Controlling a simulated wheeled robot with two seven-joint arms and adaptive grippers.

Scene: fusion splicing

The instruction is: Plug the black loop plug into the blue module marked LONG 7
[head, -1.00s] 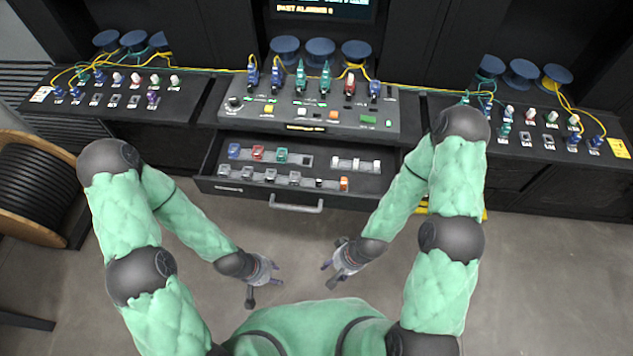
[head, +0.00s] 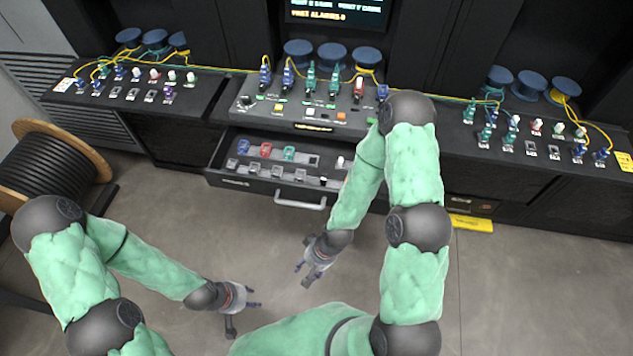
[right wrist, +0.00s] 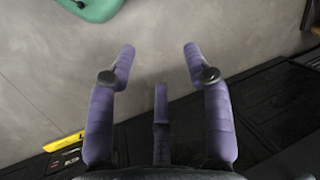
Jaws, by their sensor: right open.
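The open drawer (head: 262,183) holds a blue module (head: 243,146), a red one and a green one in its back row. A small black piece (head: 323,181) sits in the front row; I cannot tell whether it is the loop plug. More blue modules stand on the right panel (head: 603,154) and the centre console (head: 265,75). No LONG 7 marking is legible. My left gripper (head: 256,298) is empty over the floor, its fingers apart. My right gripper (head: 301,275) is open and empty in front of the drawer; its spread purple fingers show in the right wrist view (right wrist: 160,62).
The left panel (head: 105,98) carries several modules and yellow cables. Blue spools (head: 332,54) stand behind the console. A large cable reel (head: 50,160) stands at left. My right arm hides the drawer's right part. The floor (head: 240,225) before the drawer is clear.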

